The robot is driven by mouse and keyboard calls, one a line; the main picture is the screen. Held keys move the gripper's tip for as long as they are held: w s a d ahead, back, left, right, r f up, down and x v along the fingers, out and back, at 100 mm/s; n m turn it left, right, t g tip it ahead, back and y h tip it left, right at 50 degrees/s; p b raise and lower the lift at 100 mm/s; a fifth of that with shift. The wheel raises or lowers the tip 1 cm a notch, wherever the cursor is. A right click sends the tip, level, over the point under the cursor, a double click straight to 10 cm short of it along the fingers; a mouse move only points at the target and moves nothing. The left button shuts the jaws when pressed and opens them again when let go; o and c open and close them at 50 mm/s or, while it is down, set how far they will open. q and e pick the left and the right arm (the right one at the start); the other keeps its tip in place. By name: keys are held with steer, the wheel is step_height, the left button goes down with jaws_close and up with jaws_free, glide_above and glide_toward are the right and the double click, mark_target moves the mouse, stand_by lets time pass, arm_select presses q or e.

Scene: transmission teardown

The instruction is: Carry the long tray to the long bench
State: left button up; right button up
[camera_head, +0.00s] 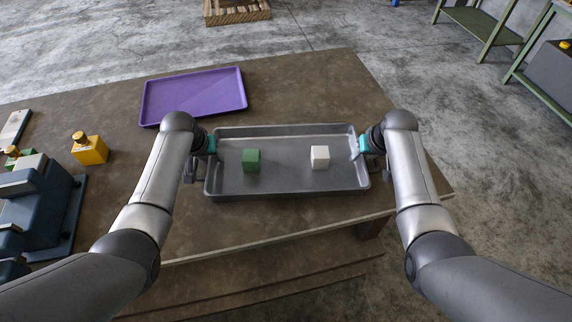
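The long tray, a grey metal tray (290,188) with a raised rim, lies level over the brown table near its front edge. I cannot tell whether it touches the table. A green cube (251,160) stands in its left half and a white cube (320,157) in its right half. My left gripper (208,147) is at the tray's left end wall, and my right gripper (364,147) is at its right end wall. Both reach the rim, but their fingertips are mostly hidden, so I cannot see whether they are closed on it. I cannot tell which bench is the long bench.
A purple tray (195,95) lies behind on the brown table (300,85). A yellow block (90,150) and a dark blue machine (45,205) stand at the left. Green-framed benches (482,22) stand at the far right, across open concrete floor. A wooden pallet (237,12) is at the back.

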arm_select(q)
steer(key=shift+r, duration=0.1)
steer(key=v, duration=1.2)
arm_select(e)
steer(key=v, duration=1.2)
stand_by(0.4)
